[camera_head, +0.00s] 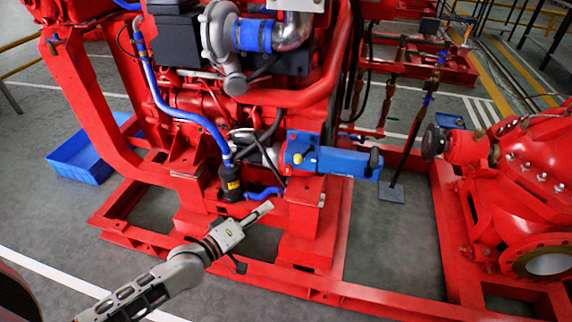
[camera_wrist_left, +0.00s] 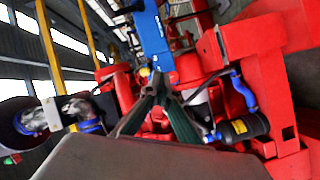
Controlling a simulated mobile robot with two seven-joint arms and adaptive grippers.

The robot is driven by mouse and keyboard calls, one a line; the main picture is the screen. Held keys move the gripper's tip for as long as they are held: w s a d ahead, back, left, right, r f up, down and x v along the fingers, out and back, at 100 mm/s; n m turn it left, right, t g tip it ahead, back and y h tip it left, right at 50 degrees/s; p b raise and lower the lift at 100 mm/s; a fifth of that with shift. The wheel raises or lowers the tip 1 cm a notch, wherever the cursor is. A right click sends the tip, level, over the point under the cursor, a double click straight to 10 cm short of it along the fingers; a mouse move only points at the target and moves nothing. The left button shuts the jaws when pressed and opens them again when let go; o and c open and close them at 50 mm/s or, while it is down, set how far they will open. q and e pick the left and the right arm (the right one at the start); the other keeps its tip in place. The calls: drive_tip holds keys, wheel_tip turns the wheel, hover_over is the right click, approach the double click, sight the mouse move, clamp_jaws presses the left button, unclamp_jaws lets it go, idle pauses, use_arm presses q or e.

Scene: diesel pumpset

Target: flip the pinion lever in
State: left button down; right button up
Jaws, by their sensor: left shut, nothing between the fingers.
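A blue starter housing (camera_head: 340,162) is mounted on the red engine, with a yellow knob (camera_head: 297,158) at its left part and a dark knob (camera_head: 374,158) at its right end. I cannot tell for sure which small part is the pinion lever. My left gripper (camera_head: 266,208) is shut and empty, below and to the left of the housing and apart from it. In the left wrist view the shut fingertips (camera_wrist_left: 159,78) point toward the blue housing (camera_wrist_left: 152,36), with the yellow knob (camera_wrist_left: 143,72) just beside them in the picture. My right gripper is not in view.
A black filter (camera_head: 230,183) with blue hoses hangs just left of the gripper. The red base frame (camera_head: 330,287) runs below. A red pump (camera_head: 525,185) stands at the right, and a blue crate (camera_head: 88,158) lies on the floor at the left.

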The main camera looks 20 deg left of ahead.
use_arm(q)
drive_tip(key=w+a+r+n+t+b, duration=0.1)
drive_tip(key=w+a+r+n, duration=0.2)
drive_tip(key=w+a+n, duration=0.3)
drive_tip(key=shift+w+a+r+t+y+b, duration=0.15)
drive_tip(key=shift+w+r+t+y+b, duration=0.2)
drive_tip(key=shift+w, duration=0.85)
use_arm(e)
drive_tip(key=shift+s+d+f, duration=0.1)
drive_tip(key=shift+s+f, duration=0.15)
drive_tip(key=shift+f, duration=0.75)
use_arm(q)
drive_tip(key=b, duration=0.2)
approach(305, 154)
drive_tip(key=w+a, duration=0.5)
drive_tip(key=d, duration=0.1)
drive_tip(key=s+d+p, duration=0.1)
drive_tip(key=d, duration=0.1)
drive_tip(key=shift+d+r+p, duration=0.15)
drive_tip(key=shift+d+p, duration=0.15)
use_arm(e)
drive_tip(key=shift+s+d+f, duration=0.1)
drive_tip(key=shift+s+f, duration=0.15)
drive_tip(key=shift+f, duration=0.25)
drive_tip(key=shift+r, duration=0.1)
